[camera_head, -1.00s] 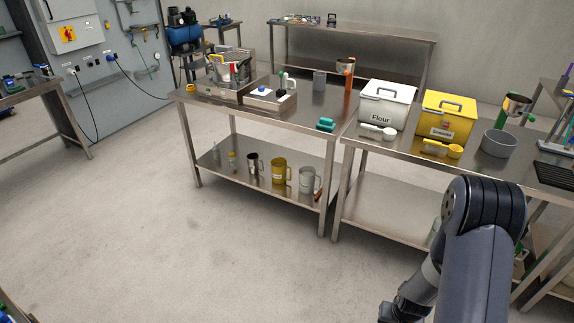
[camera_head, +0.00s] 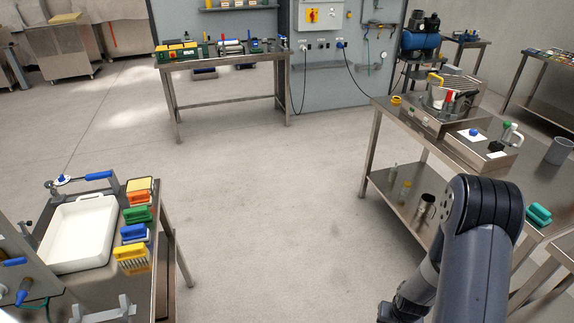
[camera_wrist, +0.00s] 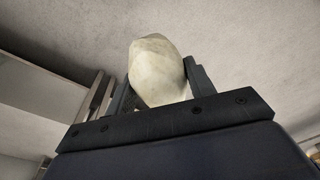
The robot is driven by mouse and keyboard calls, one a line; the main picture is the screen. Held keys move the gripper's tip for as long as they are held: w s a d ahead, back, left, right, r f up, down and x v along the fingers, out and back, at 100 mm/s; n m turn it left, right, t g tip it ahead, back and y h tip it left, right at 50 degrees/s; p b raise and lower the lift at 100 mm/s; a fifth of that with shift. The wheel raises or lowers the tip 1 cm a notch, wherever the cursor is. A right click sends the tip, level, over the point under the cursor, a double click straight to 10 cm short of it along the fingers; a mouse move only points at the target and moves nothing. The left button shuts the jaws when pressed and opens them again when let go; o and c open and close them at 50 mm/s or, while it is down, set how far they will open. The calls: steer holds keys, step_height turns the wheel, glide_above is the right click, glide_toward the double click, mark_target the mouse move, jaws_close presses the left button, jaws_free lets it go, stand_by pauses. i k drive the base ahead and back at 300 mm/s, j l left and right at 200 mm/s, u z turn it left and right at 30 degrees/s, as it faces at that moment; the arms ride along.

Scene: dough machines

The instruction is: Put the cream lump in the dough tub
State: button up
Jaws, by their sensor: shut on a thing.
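The cream lump (camera_wrist: 156,65) is a pale, smooth, rounded piece in the wrist view. My gripper (camera_wrist: 158,84) is shut on it, with one dark finger on each side, and holds it clear of any surface. In the head view my arm covers the lower right, and neither the fingers nor the lump shows there. A white, open, shallow rectangular tub (camera_head: 78,236) stands on the bench at the lower left, and I see nothing in it. I cannot tell for sure that it is the dough tub. My gripper is well apart from it.
Several coloured brushes (camera_head: 137,214) lie along the right side of the white tub. Clear floor (camera_head: 270,200) lies between that bench and the steel table (camera_head: 405,122) on the right. Another bench (camera_head: 220,58) with tools stands at the back.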

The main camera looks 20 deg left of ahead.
mark_target(79, 252)
steer(key=i+u, duration=0.15)
steer(key=u, duration=0.25)
steer(key=i+u, duration=0.2)
steer(key=u, duration=0.2)
steer(key=i+l+u, duration=0.1)
steer(key=u, duration=0.3)
steer(key=i+l+u, duration=0.15)
steer(key=u, duration=0.25)
steer(key=i+l+u, duration=0.3)
steer(key=u, duration=0.15)
steer(key=i+l+u, duration=0.6)
steer(key=l+u, duration=0.3)
